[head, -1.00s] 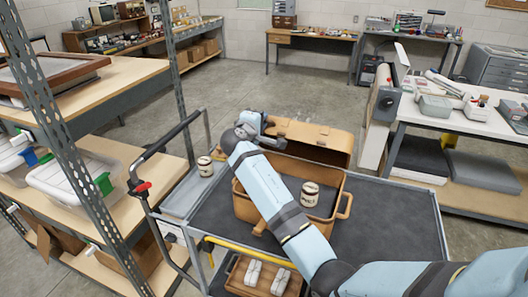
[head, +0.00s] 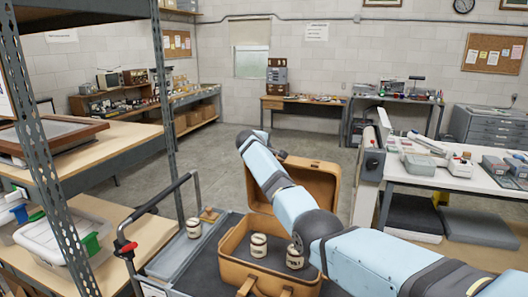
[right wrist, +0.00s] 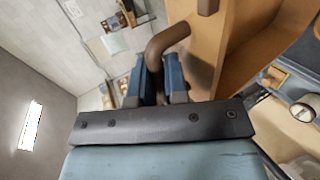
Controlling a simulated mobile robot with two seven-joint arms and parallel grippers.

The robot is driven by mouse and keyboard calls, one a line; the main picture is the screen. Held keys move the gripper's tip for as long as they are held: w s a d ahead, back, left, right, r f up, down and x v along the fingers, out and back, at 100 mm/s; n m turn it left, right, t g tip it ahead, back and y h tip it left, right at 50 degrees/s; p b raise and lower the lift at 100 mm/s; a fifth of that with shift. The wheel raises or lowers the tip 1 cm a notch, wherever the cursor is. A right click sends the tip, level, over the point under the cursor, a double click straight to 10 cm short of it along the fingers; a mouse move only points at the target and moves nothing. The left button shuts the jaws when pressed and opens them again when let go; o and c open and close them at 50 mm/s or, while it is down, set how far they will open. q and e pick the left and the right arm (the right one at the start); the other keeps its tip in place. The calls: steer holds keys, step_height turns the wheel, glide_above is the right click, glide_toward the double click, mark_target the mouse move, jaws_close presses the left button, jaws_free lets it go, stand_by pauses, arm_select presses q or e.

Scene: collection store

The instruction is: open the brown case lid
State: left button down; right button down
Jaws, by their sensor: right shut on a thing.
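The brown case stands on the cart, and its body (head: 238,270) is open at the top. Its lid (head: 318,184) stands raised at the back of the case, inner face toward me. Two pale jars with dark bands (head: 258,246) (head: 295,258) are inside the case. My right arm reaches over the case to the lid's upper left, where the gripper is largely hidden in the head view. In the right wrist view my right gripper (right wrist: 156,80) is shut on the brown curved handle (right wrist: 166,40) of the case. My left gripper is not in view.
Another banded jar (head: 194,228) stands on the cart's grey side tray, left of the case. The cart's push handle (head: 160,200) rises at the left. A shelf rack (head: 92,150) is at the left and a white table (head: 450,180) at the right. Floor behind the lid is free.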

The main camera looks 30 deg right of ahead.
steer(key=shift+w+d, duration=0.2)
steer(key=shift+d, duration=0.1)
steer(key=shift+f, duration=0.1)
steer(key=c, duration=1.2)
jaws_free()
steer(key=shift+o, duration=0.2)
steer(key=shift+s+a, duration=0.1)
steer(key=shift+s+a, duration=0.1)
steer(key=shift+a, duration=0.1)
steer(key=b+v, duration=0.2)
steer(key=v, duration=1.1)
steer(key=shift+r, duration=0.45)
